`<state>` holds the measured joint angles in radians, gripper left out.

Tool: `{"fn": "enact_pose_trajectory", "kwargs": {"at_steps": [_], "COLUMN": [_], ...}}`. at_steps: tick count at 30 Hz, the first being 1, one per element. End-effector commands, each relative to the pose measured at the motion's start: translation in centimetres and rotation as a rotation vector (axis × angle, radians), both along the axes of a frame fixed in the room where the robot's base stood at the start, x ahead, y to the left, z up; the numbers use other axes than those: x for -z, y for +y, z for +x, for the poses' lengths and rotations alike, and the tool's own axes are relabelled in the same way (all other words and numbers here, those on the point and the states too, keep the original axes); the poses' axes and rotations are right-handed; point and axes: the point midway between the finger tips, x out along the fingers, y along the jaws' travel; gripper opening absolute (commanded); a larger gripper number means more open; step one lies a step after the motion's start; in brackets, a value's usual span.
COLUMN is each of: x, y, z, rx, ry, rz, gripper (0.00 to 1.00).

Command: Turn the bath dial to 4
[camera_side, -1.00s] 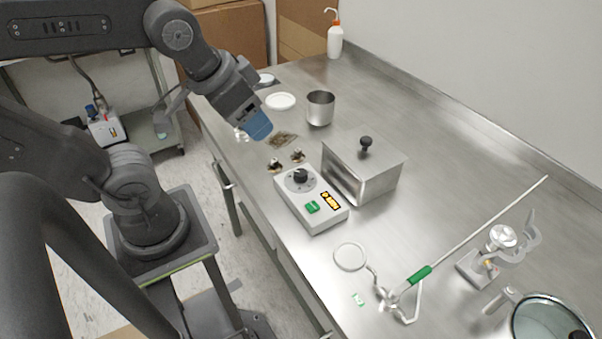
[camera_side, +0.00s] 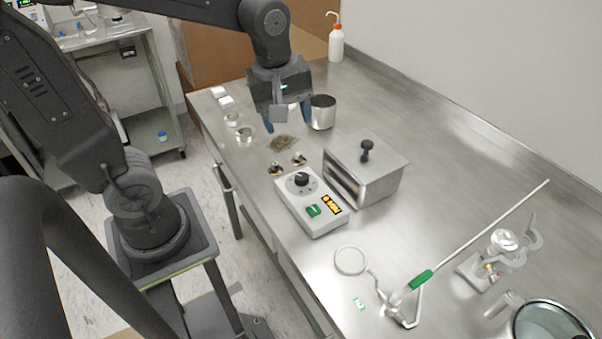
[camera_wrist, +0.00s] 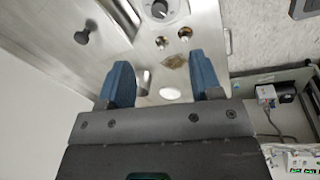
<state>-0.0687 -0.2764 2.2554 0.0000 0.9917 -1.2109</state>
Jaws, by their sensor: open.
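The bath's control box (camera_side: 318,215) is light grey, with a round black dial (camera_side: 302,179) on its upper face, a green switch (camera_side: 313,211) and a yellow-on-black label. The dial's setting is too small to read. A steel bath with a lid and black knob (camera_side: 366,178) stands right beside the box. My gripper (camera_side: 288,122) is open and empty, with blue fingers pointing down, above the bench behind the box. In the wrist view the dial (camera_wrist: 158,10) shows at the top edge, beyond and between the fingers (camera_wrist: 164,84).
A steel beaker (camera_side: 321,113) stands close to my gripper. Two small metal fittings (camera_side: 287,164) lie just behind the box. A ring stand with a green-gripped rod (camera_side: 420,280) lies in front. A wash bottle (camera_side: 336,42) stands at the back. The bench's right side is mostly clear.

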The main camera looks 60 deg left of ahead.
Motion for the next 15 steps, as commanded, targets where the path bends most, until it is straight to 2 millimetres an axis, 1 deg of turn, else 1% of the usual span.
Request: {"fn": "enact_pose_trajectory", "kwargs": {"at_steps": [1, 3, 6, 10, 12, 15], "x": [0.7, 1.5, 2.4, 3.2, 3.5, 4.1], "y": [0.3, 0.6, 1.0, 1.3, 1.4, 1.4], "z": [0.9, 1.8, 2.8, 3.6, 3.7, 3.8], "rx": [-0.128, -0.297, -0.492, -0.649, -0.69, -0.707], "ry": [0.038, 0.076, 0.12, 0.151, 0.159, 0.163], "rz": [-0.021, -0.043, -0.06, -0.069, -0.07, -0.07], "gripper": [0.59, 0.59, 0.59, 0.59, 0.59, 0.59]}}
